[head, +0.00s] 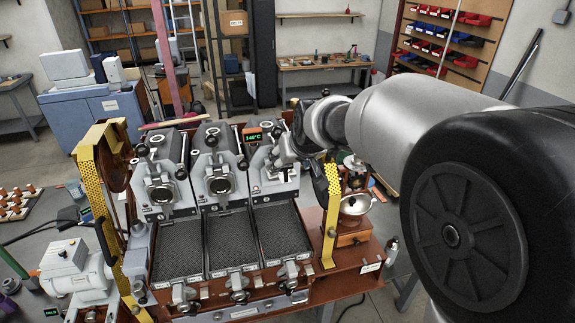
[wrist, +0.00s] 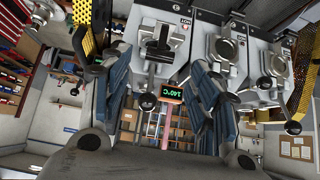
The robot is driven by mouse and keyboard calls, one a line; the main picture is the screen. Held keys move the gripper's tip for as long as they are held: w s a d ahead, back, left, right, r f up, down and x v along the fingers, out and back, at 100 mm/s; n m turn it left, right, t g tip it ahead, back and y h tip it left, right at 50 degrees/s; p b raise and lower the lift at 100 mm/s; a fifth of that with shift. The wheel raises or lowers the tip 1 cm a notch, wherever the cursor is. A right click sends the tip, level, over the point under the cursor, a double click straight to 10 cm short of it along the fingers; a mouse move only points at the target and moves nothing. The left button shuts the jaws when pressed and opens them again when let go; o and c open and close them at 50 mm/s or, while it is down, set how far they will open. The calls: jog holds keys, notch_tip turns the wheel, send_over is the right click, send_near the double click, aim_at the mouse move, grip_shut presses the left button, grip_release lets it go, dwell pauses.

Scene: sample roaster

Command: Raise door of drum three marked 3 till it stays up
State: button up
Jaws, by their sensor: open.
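The wrist view is upside down, and drum three (wrist: 190,62) is the leftmost unit there. Its door (wrist: 160,48) appears as a dark metal piece on the front; whether it is fully down I cannot tell. My gripper (wrist: 160,95) is open, its blue-grey fingers spread apart. A black ball knob (wrist: 147,102) shows between the fingers, with no visible grip on it. The number 3 is not readable.
The middle drum (head: 218,180) and left drum (head: 160,185) stand close beside drum three. A yellow perforated guard (head: 331,215) rises just right of it. A 140°C display (head: 252,134) sits behind. Mesh trays (head: 281,232) lie in front.

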jog(key=v, duration=0.3)
jog(key=shift+s+d+r, duration=0.1)
jog(key=shift+s+r, duration=0.05)
jog(key=shift+r, duration=0.05)
jog(key=p+v, duration=0.1)
jog(key=v, duration=0.6)
jog(key=shift+r, duration=0.35)
dwell(0.5)
jog(key=shift+s, duration=0.15)
